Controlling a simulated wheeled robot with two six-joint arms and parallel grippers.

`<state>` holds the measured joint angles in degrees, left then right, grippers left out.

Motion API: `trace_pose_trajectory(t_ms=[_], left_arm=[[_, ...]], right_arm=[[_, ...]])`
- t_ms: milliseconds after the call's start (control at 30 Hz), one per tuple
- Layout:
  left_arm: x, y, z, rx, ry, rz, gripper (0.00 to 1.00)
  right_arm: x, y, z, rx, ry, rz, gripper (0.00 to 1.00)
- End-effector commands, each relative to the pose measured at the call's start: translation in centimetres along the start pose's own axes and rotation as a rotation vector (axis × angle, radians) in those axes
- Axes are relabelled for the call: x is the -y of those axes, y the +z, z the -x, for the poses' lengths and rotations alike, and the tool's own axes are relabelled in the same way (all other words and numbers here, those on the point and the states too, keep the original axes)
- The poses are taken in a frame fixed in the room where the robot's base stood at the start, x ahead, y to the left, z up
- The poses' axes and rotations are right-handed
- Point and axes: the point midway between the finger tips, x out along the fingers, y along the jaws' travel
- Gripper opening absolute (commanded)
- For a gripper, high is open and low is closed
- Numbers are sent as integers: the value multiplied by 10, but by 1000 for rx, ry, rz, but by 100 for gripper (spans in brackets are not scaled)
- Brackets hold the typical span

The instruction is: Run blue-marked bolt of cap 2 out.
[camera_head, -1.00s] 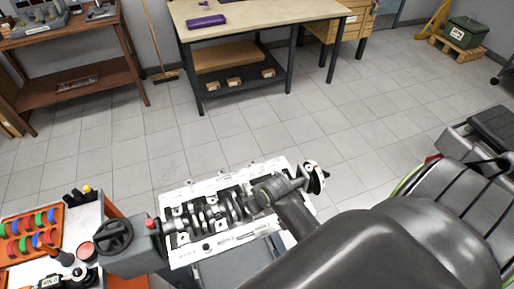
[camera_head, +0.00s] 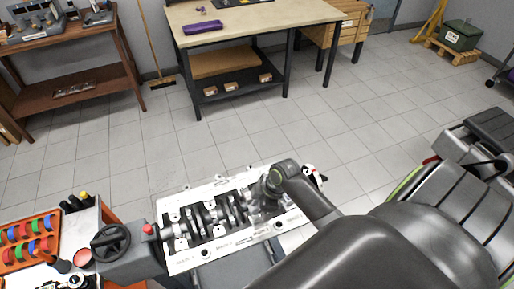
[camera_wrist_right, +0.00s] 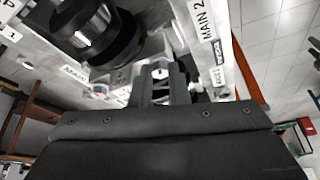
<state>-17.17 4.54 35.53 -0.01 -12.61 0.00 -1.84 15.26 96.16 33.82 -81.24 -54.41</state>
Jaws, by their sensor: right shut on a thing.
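The engine block (camera_head: 181,262) lies belly-up on a stand, with its crankshaft (camera_head: 206,216) and bearing caps showing. My right gripper (camera_head: 270,188) is over the right half of the block, and the wrist hides much of it in the head view. In the right wrist view, the gripper (camera_wrist_right: 160,88) is shut on a bolt (camera_wrist_right: 159,72) with a blue mark on its head. A label reading MAIN 2 (camera_wrist_right: 212,22) is beside it. I cannot tell how far the bolt sits in its cap. My left gripper is not in view.
A tray of coloured bearing shells (camera_head: 30,240) and dark tools stand on a cart at the left. A handwheel (camera_head: 110,243) is at the block's left end. A workbench (camera_head: 262,22) stands at the back, with clear floor between.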

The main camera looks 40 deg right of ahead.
Motion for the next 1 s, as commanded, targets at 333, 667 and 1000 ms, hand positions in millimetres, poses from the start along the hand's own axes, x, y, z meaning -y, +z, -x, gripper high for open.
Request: trace_pose_trajectory(t_ms=[333,667,1000], left_arm=[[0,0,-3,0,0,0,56],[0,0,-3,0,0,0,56],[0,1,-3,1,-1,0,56]], right_arm=[[0,3,-3,6,-68,148,0],[-1,3,-3,6,-83,184,0],[-1,2,-2,6,-81,183,23]])
